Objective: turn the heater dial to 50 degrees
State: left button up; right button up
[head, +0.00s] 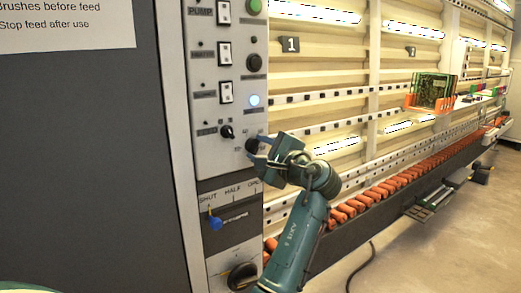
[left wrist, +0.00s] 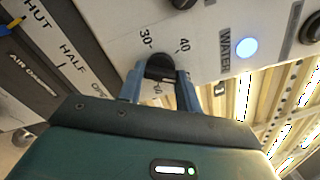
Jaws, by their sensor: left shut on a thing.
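The heater dial is a black knob (left wrist: 161,66) on the light grey control panel (left wrist: 205,30). In the left wrist view the printed marks 30 and 40 show beyond it. A third mark between my fingers is too small to read surely, and I cannot tell the exact setting. My left gripper (left wrist: 160,84) has its two blue fingers on either side of the knob, shut on it. In the head view my left gripper (head: 260,146) is at the panel's lower right edge, and the dial (head: 251,145) is mostly hidden by it. My right gripper is not in view.
A small black knob (head: 227,131) sits just left of the dial. A lit blue button (head: 254,100) is above. A blue-tipped lever (head: 215,223) and a large black rotary switch (head: 242,276) are below. Orange rollers (head: 385,190) run along the machine at right.

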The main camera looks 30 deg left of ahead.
pick_arm(q)
jog(key=shift+m, duration=1.1)
jog(key=o, duration=1)
jog(key=b+v, duration=0.3)
jog(key=v, duration=1)
jog(key=shift+d, duration=0.1)
